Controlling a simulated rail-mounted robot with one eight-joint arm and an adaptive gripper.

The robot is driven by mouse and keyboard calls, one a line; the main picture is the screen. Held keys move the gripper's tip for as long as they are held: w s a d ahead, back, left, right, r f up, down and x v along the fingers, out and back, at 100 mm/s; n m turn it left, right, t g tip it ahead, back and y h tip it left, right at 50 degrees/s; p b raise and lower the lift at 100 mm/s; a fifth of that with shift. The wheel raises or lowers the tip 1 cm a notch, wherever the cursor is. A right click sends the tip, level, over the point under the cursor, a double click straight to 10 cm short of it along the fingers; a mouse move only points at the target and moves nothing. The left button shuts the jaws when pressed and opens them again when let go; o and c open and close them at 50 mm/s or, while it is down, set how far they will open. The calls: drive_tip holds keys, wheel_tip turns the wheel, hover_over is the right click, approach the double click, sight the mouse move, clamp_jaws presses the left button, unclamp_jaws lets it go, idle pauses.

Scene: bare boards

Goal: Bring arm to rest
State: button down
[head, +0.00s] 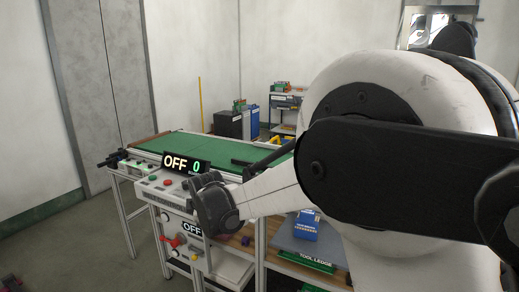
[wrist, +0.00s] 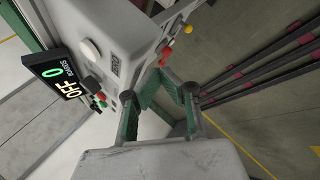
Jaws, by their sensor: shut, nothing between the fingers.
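My gripper (wrist: 167,76) is shut and empty in the wrist view, its green-padded fingers meeting at the tips. It is close beside a grey control box (wrist: 120,28); I cannot tell whether they touch. In the head view my white and black arm reaches out from the right towards the bench's control panel (head: 158,186). The fingers are not clearly seen there.
A display reading "OFF 0" (head: 186,163) stands on the panel by a green conveyor belt (head: 215,147). A blue box (head: 303,228) lies on a grey surface near a "TOOL LEDGE" label. A shelf (head: 287,101) stands behind. Open floor (head: 75,240) lies left.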

drive_tip(key=s+d+r+m, duration=0.1)
drive_tip(key=d+r, duration=0.2)
drive_tip(key=d, duration=0.1)
drive_tip(key=s+d+r+m+p, duration=0.1)
drive_tip(key=s+d+r+m, duration=0.1)
drive_tip(key=d, duration=0.3)
drive_tip(key=s+d+r+m, duration=0.2)
drive_tip(key=d+r, duration=0.2)
drive_tip(key=shift+s+d+r+h+p, duration=0.25)
drive_tip(key=shift+h+p, duration=0.15)
drive_tip(key=s+d+r+m+h+p, duration=0.15)
drive_tip(key=s+d+r+m, duration=0.3)
drive_tip(key=s+d, duration=0.5)
drive_tip(key=s+d+r+m+p, duration=0.25)
drive_tip(key=s+d+m, duration=0.25)
drive_tip(key=s+d, duration=0.45)
drive_tip(key=s+d+f+m+h+p, duration=0.1)
drive_tip(key=s+d+f+m, duration=0.1)
drive_tip(key=s+d+m, duration=0.4)
drive_tip(key=s+d, duration=0.1)
drive_tip(key=s, duration=0.3)
drive_tip(key=shift+s+d+p, duration=0.3)
drive_tip(key=shift+s+p, duration=0.05)
drive_tip(key=shift+s, duration=0.05)
drive_tip(key=shift+a, duration=0.2)
